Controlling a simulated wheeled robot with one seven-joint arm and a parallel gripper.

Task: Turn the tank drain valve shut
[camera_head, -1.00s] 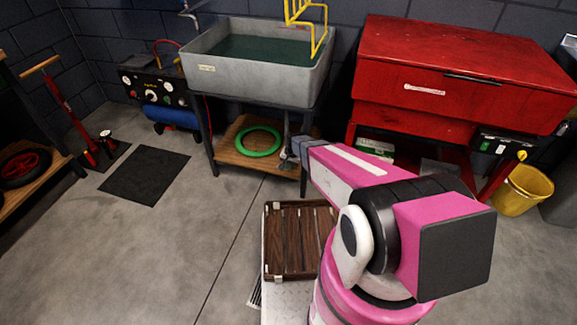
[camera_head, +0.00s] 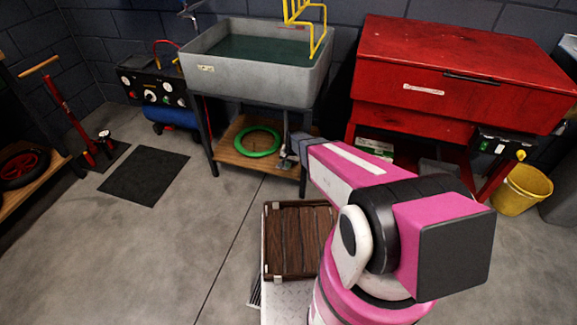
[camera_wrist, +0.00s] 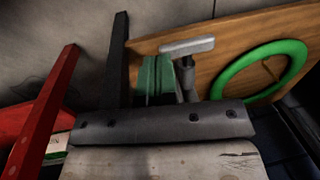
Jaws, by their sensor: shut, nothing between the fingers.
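The tank (camera_head: 243,82) is a grey basin of dark green liquid on a dark stand. A drain pipe (camera_head: 286,124) hangs below its right end. In the wrist view, the drain valve's grey bar-shaped handle (camera_wrist: 187,47) sits on a short stem. My gripper (camera_wrist: 156,65) shows there as two dark green fingers, shut together and empty, just left of the handle and stem. I cannot tell whether they touch. In the head view, the valve area is small and the fingers cannot be made out clearly beside my wrist.
The stand's wooden shelf (camera_head: 228,157) holds a green ring (camera_head: 256,141), also close by in the wrist view (camera_wrist: 262,70). A red cabinet (camera_head: 450,90) stands to the right, and its red leg (camera_wrist: 42,115) shows in the wrist view.

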